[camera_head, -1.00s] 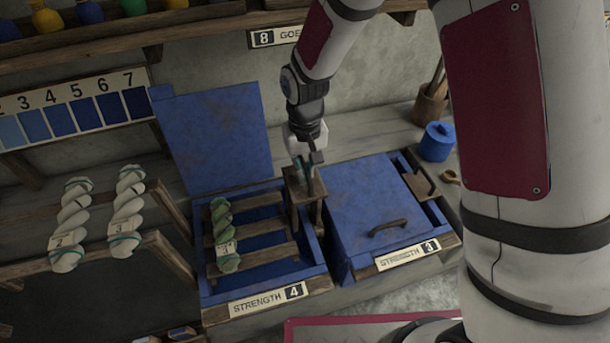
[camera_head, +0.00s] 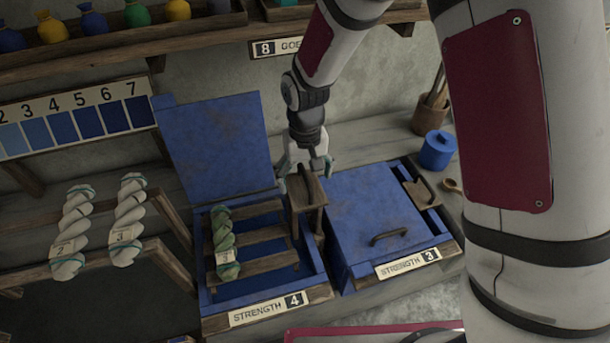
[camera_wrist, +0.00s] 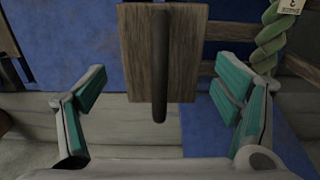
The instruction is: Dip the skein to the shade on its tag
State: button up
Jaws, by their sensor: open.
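A green twisted skein (camera_head: 223,243) with a small tag lies on the wooden slatted rack (camera_head: 262,236) in the open vat labelled STRENGTH 4 (camera_head: 325,268). The tag seems to read 3. Part of the skein also shows at the upper right of the wrist view (camera_wrist: 268,42). A wooden block with a dark bar handle (camera_wrist: 183,62) stands at the vat's right side. It also shows in the head view (camera_head: 312,192). My gripper (camera_wrist: 160,108) is open, its teal-padded fingers spread on either side of the handle's near end, holding nothing.
The vat's blue lid (camera_head: 215,140) stands raised behind it. A closed vat labelled STRENGTH 3 (camera_head: 375,205) is close on the right. Pale skeins (camera_head: 127,220) hang on a wooden rail at left. A numbered blue shade chart (camera_head: 75,120) is on the wall. A blue pot (camera_head: 438,150) stands at right.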

notch_tip(320, 180, up, 6)
jog(key=shift+r+p, duration=0.25)
jog(key=shift+p, duration=0.8)
jog(key=shift+r, duration=0.25)
jog(key=shift+d+r, duration=0.2)
jog(key=shift+r, duration=0.15)
jog(key=s+d+r+t, duration=0.25)
jog(key=d+r, duration=0.35)
jog(key=r, duration=0.4)
jog(key=s+d+r+m+t, duration=0.1)
jog(key=s+d+r, duration=0.5)
jog(key=s, duration=0.4)
jog(key=s+d+r+m+t, duration=0.2)
jog(key=s+d+r, duration=0.3)
jog(key=s+r, duration=0.3)
jog(key=shift+s+d, duration=0.35)
jog(key=shift+s, duration=0.65)
